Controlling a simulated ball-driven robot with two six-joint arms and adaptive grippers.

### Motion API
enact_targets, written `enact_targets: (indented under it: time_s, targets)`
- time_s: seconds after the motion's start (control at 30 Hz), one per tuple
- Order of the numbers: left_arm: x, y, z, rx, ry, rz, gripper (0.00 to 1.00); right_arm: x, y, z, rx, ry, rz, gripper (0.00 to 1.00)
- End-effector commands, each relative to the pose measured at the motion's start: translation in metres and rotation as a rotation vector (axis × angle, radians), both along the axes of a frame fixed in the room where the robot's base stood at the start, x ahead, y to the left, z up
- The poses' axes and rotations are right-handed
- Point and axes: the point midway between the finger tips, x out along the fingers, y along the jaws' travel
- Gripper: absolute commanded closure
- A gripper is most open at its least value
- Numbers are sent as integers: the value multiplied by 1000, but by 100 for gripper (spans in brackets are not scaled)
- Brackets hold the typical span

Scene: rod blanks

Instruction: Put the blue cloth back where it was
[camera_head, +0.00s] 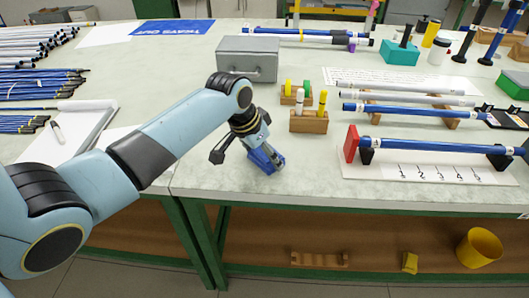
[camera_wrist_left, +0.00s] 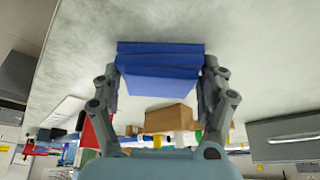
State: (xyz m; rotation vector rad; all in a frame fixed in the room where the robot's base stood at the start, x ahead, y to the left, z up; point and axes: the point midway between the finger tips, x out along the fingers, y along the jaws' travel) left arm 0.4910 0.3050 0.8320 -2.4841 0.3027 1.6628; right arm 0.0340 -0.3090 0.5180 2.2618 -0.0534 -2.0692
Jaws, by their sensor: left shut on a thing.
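The blue cloth (camera_head: 260,161) is a folded, flat blue block near the front edge of the table. My left gripper (camera_head: 266,160) is shut on it, with one finger at each side. In the left wrist view the blue cloth (camera_wrist_left: 160,67) sits between the two fingers of my left gripper (camera_wrist_left: 160,88), with pale tabletop behind it. I cannot tell whether the cloth touches the table. My right gripper is not in view.
Wooden blocks (camera_head: 309,122) with yellow and white pegs stand just right of the cloth. A grey metal box (camera_head: 247,58) stands behind. A rack with a blue rod (camera_head: 430,147) and a red end plate (camera_head: 351,143) is at right. The front tabletop (camera_head: 225,180) is clear.

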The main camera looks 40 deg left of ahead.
Motion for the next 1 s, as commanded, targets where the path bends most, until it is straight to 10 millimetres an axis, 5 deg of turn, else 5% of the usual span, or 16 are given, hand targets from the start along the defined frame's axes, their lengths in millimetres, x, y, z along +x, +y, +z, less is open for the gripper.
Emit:
enact_targets:
  time_s: [0.27, 0.3, 0.47, 0.77, 1.0]
  targets:
    - [0, 0, -1, 0, -1, -1, 53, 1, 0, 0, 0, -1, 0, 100]
    - [0, 0, -2, 0, 0, -1, 22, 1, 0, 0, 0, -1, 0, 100]
    - [0, 0, -1, 1, -1, -1, 1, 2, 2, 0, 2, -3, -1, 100]
    - [0, 0, 0, 1, -1, -1, 0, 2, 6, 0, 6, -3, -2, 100]
    - [-11, 4, 33, 3, -4, -2, 0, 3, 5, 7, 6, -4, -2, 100]
